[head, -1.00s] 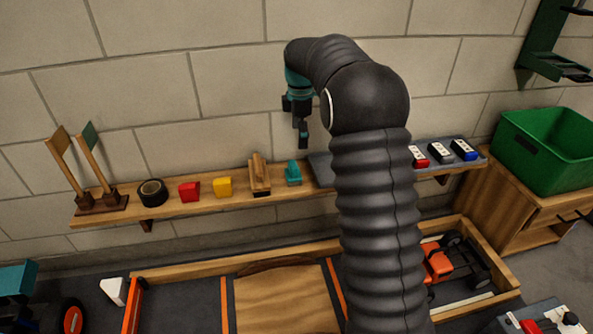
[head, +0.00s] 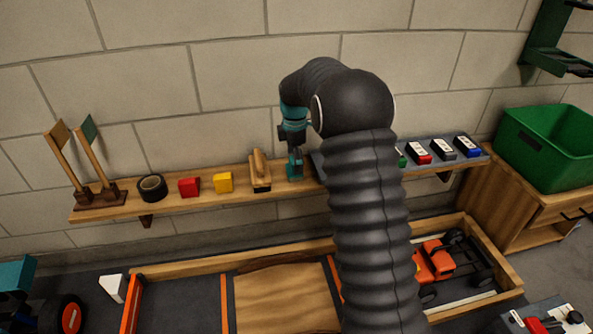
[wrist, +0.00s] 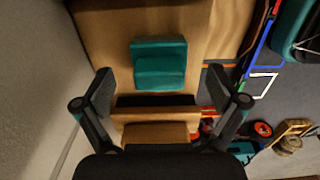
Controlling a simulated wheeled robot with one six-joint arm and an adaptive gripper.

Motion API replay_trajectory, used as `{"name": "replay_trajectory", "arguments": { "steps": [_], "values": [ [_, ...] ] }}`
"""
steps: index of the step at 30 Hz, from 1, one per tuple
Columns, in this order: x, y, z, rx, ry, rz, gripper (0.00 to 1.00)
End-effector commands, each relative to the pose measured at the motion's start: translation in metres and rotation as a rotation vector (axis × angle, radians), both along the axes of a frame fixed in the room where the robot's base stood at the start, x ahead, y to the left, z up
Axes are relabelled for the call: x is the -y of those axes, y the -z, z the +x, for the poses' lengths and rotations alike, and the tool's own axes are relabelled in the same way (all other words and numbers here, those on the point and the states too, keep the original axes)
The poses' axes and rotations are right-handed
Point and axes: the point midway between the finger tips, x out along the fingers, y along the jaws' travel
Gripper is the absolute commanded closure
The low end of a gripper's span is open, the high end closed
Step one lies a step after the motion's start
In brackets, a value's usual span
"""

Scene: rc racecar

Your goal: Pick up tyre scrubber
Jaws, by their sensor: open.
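My gripper (head: 294,150) is open and empty, pointing down at the wall shelf. Just below it is a small teal block with a raised part (head: 295,168), likely the tyre scrubber. In the wrist view the teal block (wrist: 160,65) lies between and slightly beyond the spread fingers (wrist: 162,84); I cannot tell if they touch it. Left of it in the head view is a wooden-handled block with a dark underside (head: 260,172); it also shows in the wrist view (wrist: 156,132), nearer my palm.
The wooden shelf (head: 120,209) also holds two flags (head: 72,165), a tape roll (head: 152,188), a red block (head: 189,187) and a yellow block (head: 223,183). The wall is close behind. A green bin (head: 548,148) stands right.

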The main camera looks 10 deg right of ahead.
Motion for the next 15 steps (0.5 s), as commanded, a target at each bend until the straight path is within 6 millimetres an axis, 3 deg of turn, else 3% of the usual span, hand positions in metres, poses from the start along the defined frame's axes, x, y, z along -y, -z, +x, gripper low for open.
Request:
{"name": "replay_trajectory", "arguments": {
  "steps": [6, 14, 15],
  "values": [
    [-0.002, 0.031, 0.0, -0.001, 0.0, 0.0, 0.04],
    [-0.002, 0.034, 0.0, 0.0, 0.0, 0.0, 0.04],
    [-0.002, 0.034, 0.0, 0.0, 0.0, 0.0, 0.14]
  ]
}}
